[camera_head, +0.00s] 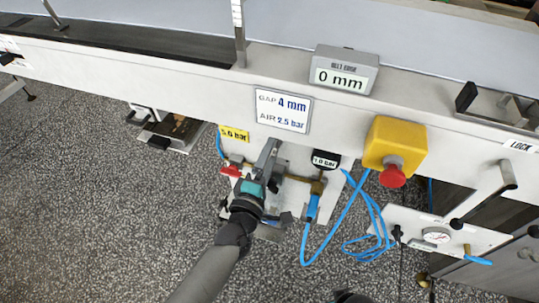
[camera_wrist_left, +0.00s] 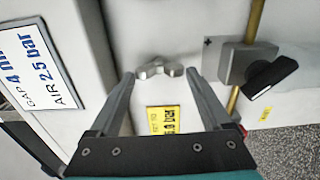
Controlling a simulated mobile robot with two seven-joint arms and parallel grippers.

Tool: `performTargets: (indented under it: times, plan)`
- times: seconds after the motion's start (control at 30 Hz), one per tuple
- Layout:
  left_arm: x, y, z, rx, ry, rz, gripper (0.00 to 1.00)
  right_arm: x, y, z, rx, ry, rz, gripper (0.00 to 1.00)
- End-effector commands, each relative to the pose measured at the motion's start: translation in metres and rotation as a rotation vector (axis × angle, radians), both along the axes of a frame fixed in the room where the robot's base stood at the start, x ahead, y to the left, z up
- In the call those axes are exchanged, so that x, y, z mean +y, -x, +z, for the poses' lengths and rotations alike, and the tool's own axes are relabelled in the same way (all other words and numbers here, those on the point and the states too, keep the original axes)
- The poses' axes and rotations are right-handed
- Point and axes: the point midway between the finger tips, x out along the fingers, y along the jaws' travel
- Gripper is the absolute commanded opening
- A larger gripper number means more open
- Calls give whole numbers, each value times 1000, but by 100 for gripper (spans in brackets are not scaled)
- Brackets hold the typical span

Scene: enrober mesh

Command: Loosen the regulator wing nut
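A small grey metal wing nut (camera_wrist_left: 160,69) with two rounded lobes sits on the white panel in the left wrist view. My left gripper (camera_wrist_left: 160,76) is open, with one finger on each side of the wing nut. The nut shows just past the fingertips; I see no clear contact. In the head view my left gripper (camera_head: 268,150) reaches up to the regulator area below the white placard, and its fingers hide the wing nut.
The placard (camera_head: 283,110) reads GAP 4 mm, AIR 2.5 bar. A yellow 5.6 bar label (camera_head: 233,133) and red handle (camera_head: 231,171) are left of the gripper. A blue hose (camera_head: 335,225) and a yellow box with a red button (camera_head: 393,176) are right. Speckled floor lies below.

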Motion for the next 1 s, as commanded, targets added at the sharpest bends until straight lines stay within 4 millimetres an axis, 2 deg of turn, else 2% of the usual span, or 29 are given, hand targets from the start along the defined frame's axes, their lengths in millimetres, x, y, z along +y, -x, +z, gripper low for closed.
performTargets:
  times: [0.03,0.13,0.4,0.57,0.67,1.0]
  plan:
    - [0,0,0,1,0,0,89,0,-1,0,-1,0,0,50]
    - [0,0,0,-1,-2,0,100,0,-1,0,-2,1,0,50]
    - [0,1,0,-1,-3,0,100,-3,-1,0,-3,4,2,50]
    - [4,13,0,-1,-5,0,100,-7,-1,-2,-8,10,6,50]
    - [9,28,1,1,-7,-1,100,-13,5,-9,-2,18,7,50]
    - [33,103,1,2,-6,-2,100,-27,27,-27,2,30,7,50]
